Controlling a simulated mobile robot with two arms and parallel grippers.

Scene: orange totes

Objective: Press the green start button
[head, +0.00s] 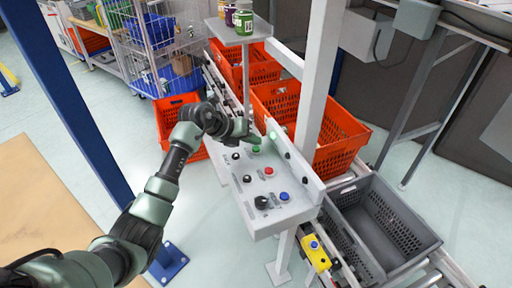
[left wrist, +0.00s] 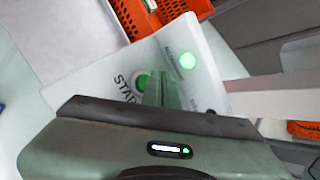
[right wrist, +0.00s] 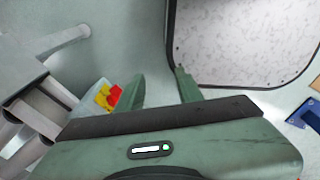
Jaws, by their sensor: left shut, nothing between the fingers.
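The green start button (head: 255,149) sits near the far end of the light grey control panel (head: 247,190). In the left wrist view the green button (left wrist: 141,83) shows beside the letters "START", partly hidden by my fingers. My left gripper (head: 252,137) is shut and empty, its tips pointing at the panel right by the button. I cannot tell whether they touch it. In the left wrist view the left gripper's closed fingers (left wrist: 162,88) overlap the button's right side. My right gripper (right wrist: 158,88) is open and empty, away from the panel.
A green lamp (head: 272,136) glows on the panel's raised back strip. Red (head: 269,171) and blue (head: 284,196) buttons and black knobs share the panel. Orange totes (head: 345,140) stand behind; a grey tote (head: 415,238) is at right. A blue post (head: 75,110) stands left.

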